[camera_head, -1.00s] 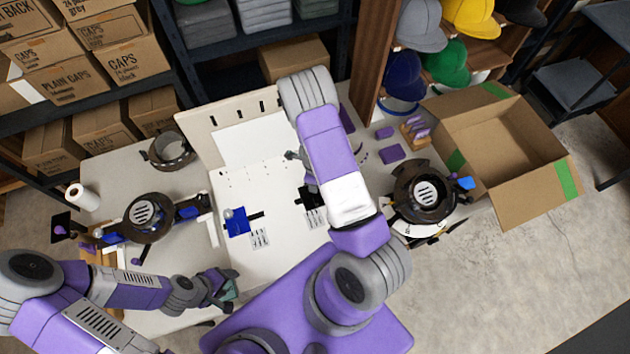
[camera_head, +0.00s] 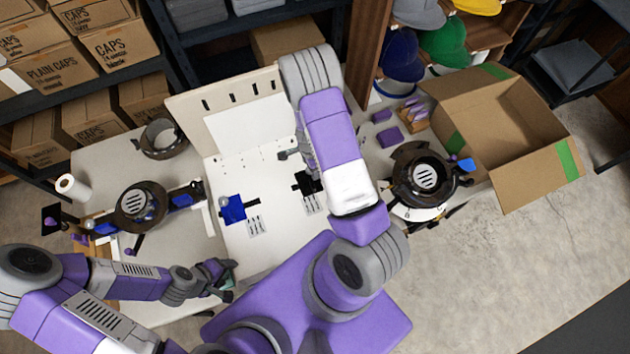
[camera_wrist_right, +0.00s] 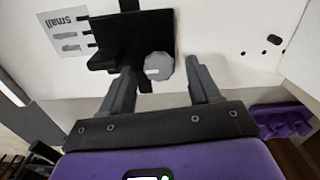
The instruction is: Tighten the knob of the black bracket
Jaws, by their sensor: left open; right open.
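The black bracket (camera_head: 302,190) is mounted on the white panel (camera_head: 270,215), partly hidden behind my right arm in the head view. In the right wrist view the black bracket (camera_wrist_right: 130,40) shows with its grey knob (camera_wrist_right: 159,66) on its right side. My right gripper (camera_wrist_right: 165,78) is open, with one finger on each side of the knob; whether either finger touches it I cannot tell. In the head view the right gripper's fingers are mostly hidden by its own arm. My left gripper (camera_head: 222,280) is open near the front edge of the table.
A blue bracket (camera_head: 233,208) sits on the panel left of the black one. Dark round fixtures stand on the table at left (camera_head: 140,205) and right (camera_head: 422,178). An open cardboard box (camera_head: 510,140) is at the right. A label (camera_wrist_right: 65,30) lies beside the bracket.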

